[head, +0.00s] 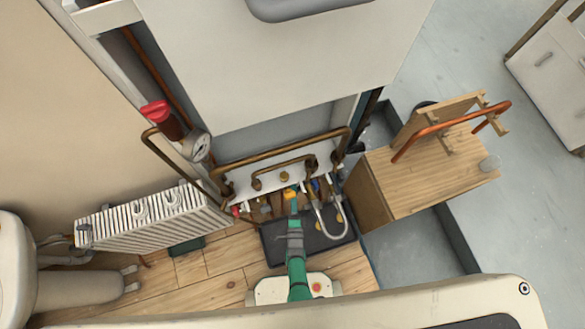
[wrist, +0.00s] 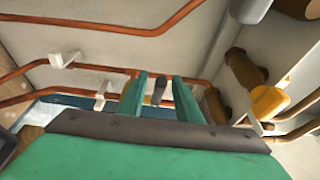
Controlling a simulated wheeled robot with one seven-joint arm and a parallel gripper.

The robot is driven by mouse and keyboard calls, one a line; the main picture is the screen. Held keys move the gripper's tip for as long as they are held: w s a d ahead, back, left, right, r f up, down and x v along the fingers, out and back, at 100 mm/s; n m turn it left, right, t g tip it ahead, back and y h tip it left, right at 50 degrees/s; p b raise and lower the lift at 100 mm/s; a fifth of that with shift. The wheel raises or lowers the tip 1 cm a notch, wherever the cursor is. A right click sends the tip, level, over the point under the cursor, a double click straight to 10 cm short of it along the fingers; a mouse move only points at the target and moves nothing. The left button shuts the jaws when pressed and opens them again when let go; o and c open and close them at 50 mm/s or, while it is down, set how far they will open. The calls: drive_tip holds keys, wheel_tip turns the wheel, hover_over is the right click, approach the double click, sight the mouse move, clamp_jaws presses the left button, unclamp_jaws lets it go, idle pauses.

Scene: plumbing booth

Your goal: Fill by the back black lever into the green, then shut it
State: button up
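A round white pressure gauge (head: 196,147) is on the pipework at the left in the head view. Its needle and any green band are too small to read. A small dark lever (wrist: 159,88) shows in the wrist view between the two green fingers of my gripper (wrist: 158,80), with a gap on each side. The fingers are open around it. I cannot tell whether this is the back black lever. In the head view my gripper (head: 293,206) is in front of the pipe row under the boiler, beside a yellow handle (head: 290,194), and hides part of the row.
Copper pipes (head: 270,150) cross above the valve row. A looped silver hose (head: 330,232) hangs right of my gripper, over a dark mat (head: 276,250). A radiator (head: 150,218) stands left, a wooden cabinet (head: 425,175) right. A yellow fitting (wrist: 268,103) is close at right.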

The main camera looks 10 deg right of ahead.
drive_tip(key=shift+d, duration=0.1)
drive_tip(key=s+a, duration=0.1)
drive_tip(key=s, duration=0.9)
drive_tip(key=shift+s, duration=0.4)
drive_tip(key=shift+s+d, duration=0.1)
drive_tip(key=s+a+r+n+g, duration=0.1)
drive_tip(key=s+r+n, duration=0.2)
drive_tip(key=r, duration=1)
drive_tip(key=s+a+r+n+y, duration=0.1)
drive_tip(key=s+r+n, duration=0.3)
drive_tip(key=r+n, duration=0.5)
drive_tip(key=s+a+r+n+g, duration=0.1)
drive_tip(key=s+r+n, duration=0.2)
drive_tip(key=r, duration=1.6)
drive_tip(key=n, duration=0.4)
drive_tip(key=shift+s+a+g+y, duration=0.25)
drive_tip(key=shift+s+g+y, duration=0.05)
drive_tip(key=shift+w+r, duration=0.1)
